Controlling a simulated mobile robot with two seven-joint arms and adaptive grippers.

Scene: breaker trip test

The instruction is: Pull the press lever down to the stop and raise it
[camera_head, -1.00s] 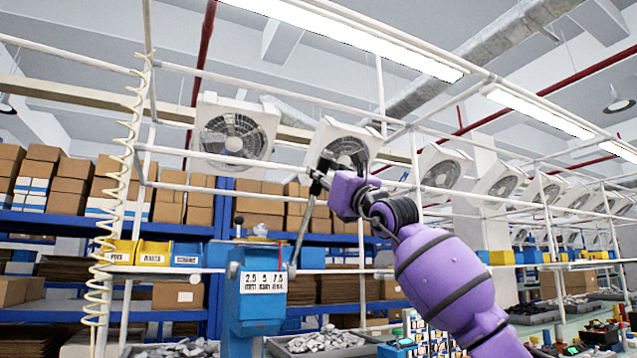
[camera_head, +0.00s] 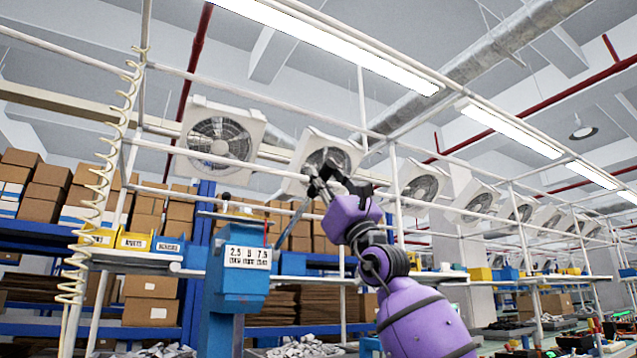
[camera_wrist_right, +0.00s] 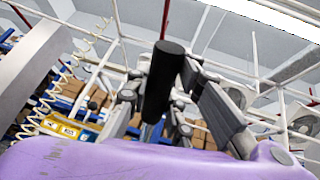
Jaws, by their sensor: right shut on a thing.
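The blue press (camera_head: 236,290) stands left of centre in the head view, with a white number label on its front. Its metal lever (camera_head: 294,222) slants up and to the right from the press head. My right gripper (camera_head: 322,182) is at the lever's upper end. In the right wrist view the lever's black handle (camera_wrist_right: 163,82) stands between the fingers of my right gripper (camera_wrist_right: 158,100), which is shut on it. The gripper hides the handle in the head view. My left gripper is not in view.
White frame tubes and fans (camera_head: 220,138) stand behind and above my right gripper. Yellow and blue bins (camera_head: 133,241) and a coiled cream hose (camera_head: 112,150) are left of the press. Boxes (camera_head: 150,300) fill the shelves behind.

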